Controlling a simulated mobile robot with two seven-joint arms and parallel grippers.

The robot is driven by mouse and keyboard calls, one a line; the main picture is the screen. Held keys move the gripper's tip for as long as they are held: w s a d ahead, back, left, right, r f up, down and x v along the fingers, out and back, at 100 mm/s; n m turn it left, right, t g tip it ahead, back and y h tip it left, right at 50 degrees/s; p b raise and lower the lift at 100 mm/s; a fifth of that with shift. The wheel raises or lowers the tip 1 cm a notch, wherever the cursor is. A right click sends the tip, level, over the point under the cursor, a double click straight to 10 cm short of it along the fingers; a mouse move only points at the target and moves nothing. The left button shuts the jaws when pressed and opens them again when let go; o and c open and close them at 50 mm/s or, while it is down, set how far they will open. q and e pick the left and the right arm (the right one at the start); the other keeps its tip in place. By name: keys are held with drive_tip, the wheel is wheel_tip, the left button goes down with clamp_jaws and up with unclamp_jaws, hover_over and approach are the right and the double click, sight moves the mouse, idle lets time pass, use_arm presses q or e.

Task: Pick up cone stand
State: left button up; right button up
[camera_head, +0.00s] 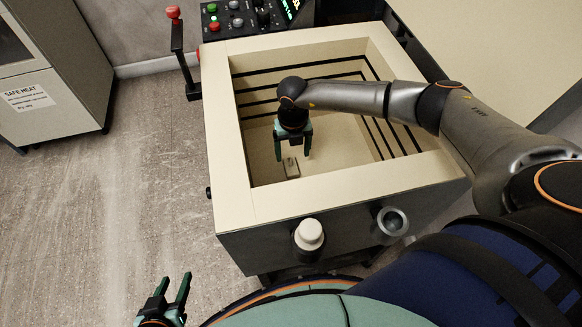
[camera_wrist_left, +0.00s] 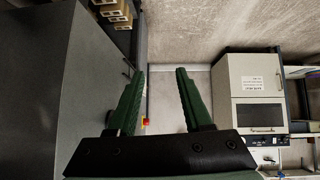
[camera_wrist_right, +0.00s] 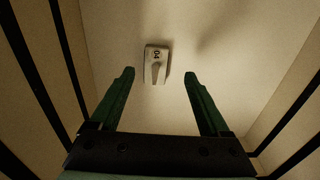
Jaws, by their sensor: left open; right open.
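The cone stand (camera_head: 291,168) is a small pale block on the floor of the square kiln chamber. In the right wrist view the cone stand (camera_wrist_right: 156,65) shows dark markings on top and a grey cone shape on its face. My right gripper (camera_head: 293,159) reaches down inside the chamber above the stand. In the right wrist view its open fingers (camera_wrist_right: 158,73) are empty, with the stand between and just beyond the tips; I cannot tell the exact gap. My left gripper (camera_head: 178,275) is open and empty at the lower left, outside the kiln.
The kiln's thick cream rim (camera_head: 330,188) and grooved walls surround my right gripper. A white plug (camera_head: 309,235) and a round metal port (camera_head: 392,221) sit on its front. A control panel (camera_head: 240,18) is behind. Open floor (camera_head: 120,190) lies left, before a grey cabinet (camera_head: 45,90).

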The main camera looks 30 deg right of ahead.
sight(291, 166)
drive_tip(key=f, duration=0.2)
drive_tip(key=f+b, duration=0.1)
drive_tip(key=f, duration=0.1)
drive_tip(key=shift+s+a, duration=0.2)
drive_tip(key=shift+a, duration=0.2)
drive_tip(key=shift+f, duration=0.45)
use_arm(q)
drive_tip(key=shift+w+a+r+t, duration=0.15)
drive_tip(key=shift+w+r+t, duration=0.35)
drive_tip(key=shift+w, duration=0.25)
use_arm(e)
clamp_jaws()
